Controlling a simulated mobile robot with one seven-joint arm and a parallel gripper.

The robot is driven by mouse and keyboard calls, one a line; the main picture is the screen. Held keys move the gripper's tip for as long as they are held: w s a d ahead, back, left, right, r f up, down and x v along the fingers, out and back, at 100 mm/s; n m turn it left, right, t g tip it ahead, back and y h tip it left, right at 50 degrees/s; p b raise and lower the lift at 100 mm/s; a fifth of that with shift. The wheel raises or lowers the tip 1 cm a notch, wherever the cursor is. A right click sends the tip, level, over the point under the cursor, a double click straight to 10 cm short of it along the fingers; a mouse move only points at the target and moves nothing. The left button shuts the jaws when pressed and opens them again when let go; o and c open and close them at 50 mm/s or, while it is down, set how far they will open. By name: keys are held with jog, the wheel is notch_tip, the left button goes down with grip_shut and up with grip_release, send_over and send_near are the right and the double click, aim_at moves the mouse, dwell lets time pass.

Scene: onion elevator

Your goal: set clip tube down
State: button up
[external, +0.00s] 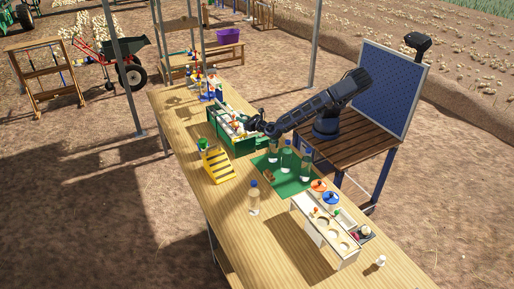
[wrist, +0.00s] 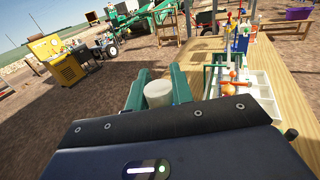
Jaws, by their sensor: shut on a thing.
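A pale, cream-coloured cylinder, which looks like the clip tube (wrist: 158,94), stands between the green fingers of my gripper (wrist: 157,86) in the wrist view. The fingers are shut on it, one on each side. Its lower part is hidden by the gripper body. In the external view my gripper (external: 256,124) is over the far side of the long table (external: 190,110), close to the green tray box (external: 240,148). The tube is too small to make out there.
The tray box holds white compartments (wrist: 262,104) with small items. A yellow stepped rack (external: 218,166) stands beside it. Clear bottles stand on a green mat (external: 290,187), and another bottle (external: 254,200) stands nearer. A white holed rack (external: 322,245) is at the near end. Bare wood lies front left.

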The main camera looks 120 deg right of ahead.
jog(key=shift+s+a+r+m+g, duration=0.2)
jog(key=shift+s+a+r, duration=0.15)
jog(key=shift+r, duration=0.3)
jog(key=shift+s+a+r+m+g, duration=0.1)
jog(key=shift+s+a+r+g, duration=0.1)
jog(key=shift+s+a+r, duration=0.3)
notch_tip(320, 180, down, 31)
jog(key=shift+w+d, duration=0.15)
jog(key=shift+d, duration=0.05)
dwell(0.4)
jog(key=shift+f, duration=0.55)
